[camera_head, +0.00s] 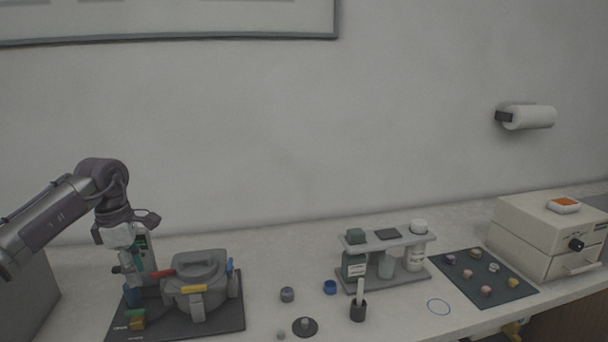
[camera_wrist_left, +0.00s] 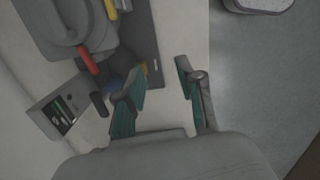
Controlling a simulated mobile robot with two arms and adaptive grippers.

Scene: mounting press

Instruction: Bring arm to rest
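My left gripper (camera_head: 127,272) hangs from my left arm at the left of the bench, in front of a small control box and beside the grey mounting press (camera_head: 197,290). In the left wrist view the gripper (camera_wrist_left: 160,72) has its two teal-padded fingers apart, with nothing between them. The press (camera_wrist_left: 62,28), with its red and yellow handles, lies beyond the fingers at upper left. My right arm and gripper are in neither view.
The press stands on a dark mat (camera_head: 232,316) with coloured blocks (camera_head: 137,322). A bottle rack (camera_head: 385,241), a dark mat with small pieces (camera_head: 500,291) and a beige oven (camera_head: 545,236) stand to the right. Small pots and a blue ring outline (camera_head: 438,306) are on the bench.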

